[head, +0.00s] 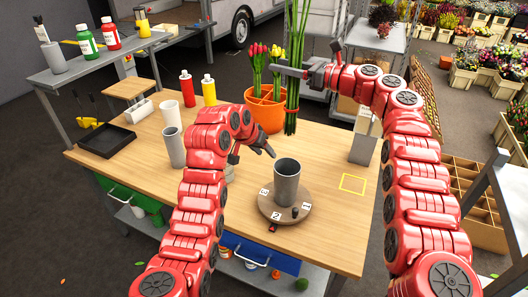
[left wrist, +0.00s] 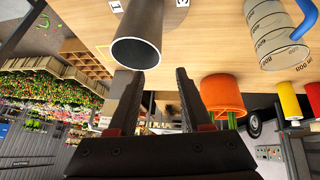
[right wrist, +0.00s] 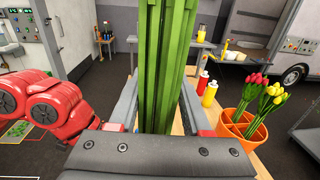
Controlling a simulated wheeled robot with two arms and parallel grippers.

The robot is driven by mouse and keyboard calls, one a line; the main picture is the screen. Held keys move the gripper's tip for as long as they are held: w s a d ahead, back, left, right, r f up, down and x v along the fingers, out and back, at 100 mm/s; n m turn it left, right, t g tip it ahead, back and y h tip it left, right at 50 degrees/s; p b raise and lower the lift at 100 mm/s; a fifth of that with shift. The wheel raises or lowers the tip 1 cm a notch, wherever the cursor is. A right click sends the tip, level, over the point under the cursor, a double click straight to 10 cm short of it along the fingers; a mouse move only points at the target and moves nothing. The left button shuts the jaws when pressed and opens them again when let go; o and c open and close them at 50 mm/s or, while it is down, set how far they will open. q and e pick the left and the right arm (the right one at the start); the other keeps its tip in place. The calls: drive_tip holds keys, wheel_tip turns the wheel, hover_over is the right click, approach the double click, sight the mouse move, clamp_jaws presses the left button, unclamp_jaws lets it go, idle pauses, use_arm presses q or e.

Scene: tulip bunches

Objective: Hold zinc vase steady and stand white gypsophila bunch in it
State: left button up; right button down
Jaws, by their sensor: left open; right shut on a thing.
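The zinc vase (head: 287,185) is a grey cylinder standing upright on a round turntable (head: 268,212). It also shows in the left wrist view (left wrist: 138,45), just beyond the fingertips. My left gripper (head: 270,150) is open and empty, to the left of the vase near its rim, apart from it. My right gripper (head: 292,71) is shut on a bunch of long green stems (head: 291,105), upright above the back of the table; the stems fill the middle of the right wrist view (right wrist: 163,70). The bunch's flower heads are out of frame, so their colour is hidden.
An orange pot (head: 265,112) with red and yellow tulips stands behind the vase, beside the stems. Red and yellow bottles (head: 208,90), a grey cylinder (head: 174,147) and a black tray (head: 107,140) are at left. A grey box (head: 363,148) and yellow square outline (head: 352,183) are at right.

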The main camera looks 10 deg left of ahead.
sight(275, 164)
use_arm(q)
drive_tip(key=x, duration=1.1)
drive_tip(key=shift+d+f, duration=0.15)
drive_tip(key=shift+f, duration=0.1)
clamp_jaws()
idle(2.3)
